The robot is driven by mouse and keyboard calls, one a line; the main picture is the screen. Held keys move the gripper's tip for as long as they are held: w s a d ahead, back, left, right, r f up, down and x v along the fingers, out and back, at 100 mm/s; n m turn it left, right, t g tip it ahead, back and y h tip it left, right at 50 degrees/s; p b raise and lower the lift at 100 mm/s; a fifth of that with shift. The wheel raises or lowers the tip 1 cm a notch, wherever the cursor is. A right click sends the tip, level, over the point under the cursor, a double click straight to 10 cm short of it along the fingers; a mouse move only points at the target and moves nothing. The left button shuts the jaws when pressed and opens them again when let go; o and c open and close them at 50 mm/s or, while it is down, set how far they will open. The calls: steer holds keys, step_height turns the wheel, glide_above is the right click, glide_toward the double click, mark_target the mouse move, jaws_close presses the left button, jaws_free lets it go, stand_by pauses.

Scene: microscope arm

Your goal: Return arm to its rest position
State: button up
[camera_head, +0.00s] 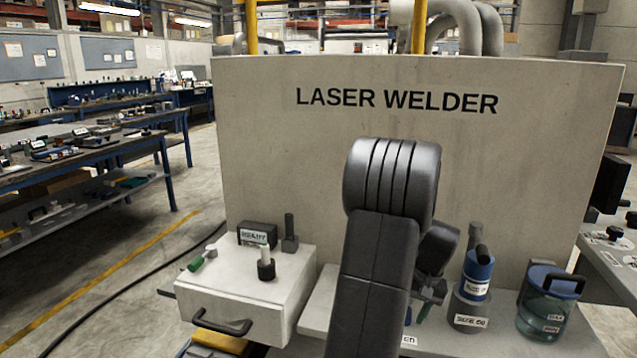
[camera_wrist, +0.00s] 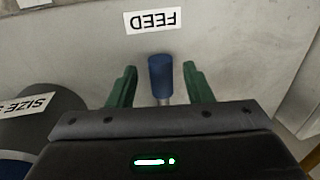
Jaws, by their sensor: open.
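My arm rises in the middle of the head view and bends down over the bench in front of the laser welder. In the wrist view my gripper (camera_wrist: 159,68) is open, its two green fingers apart. A blue-capped knob on a metal stem (camera_wrist: 161,76) stands between the fingers, with a visible gap on each side. A FEED label (camera_wrist: 152,21) lies beyond it, upside down in this view.
The laser welder (camera_head: 270,140) wall stands behind. At left is a pale drawer box (camera_head: 245,285) with small items on top. At right are a blue-topped cylinder (camera_head: 477,275) on a dark SIZE-labelled base (camera_head: 468,312) and a lidded clear jar (camera_head: 545,312).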

step_height(320, 180, up, 13)
steer(key=d+p, duration=0.2)
steer(key=d, duration=0.1)
steer(key=a+f, duration=0.1)
steer(key=f, duration=0.3)
steer(key=a+f+b, duration=0.1)
steer(key=f, duration=0.4)
steer(key=a+f+b, duration=0.1)
steer(key=f, duration=0.4)
steer(key=shift+a, duration=0.1)
steer(key=shift+w+a+r+m+b, duration=0.15)
steer(key=shift+a+m+b, duration=0.35)
steer(key=shift+m, duration=0.2)
steer(key=shift+r, duration=0.1)
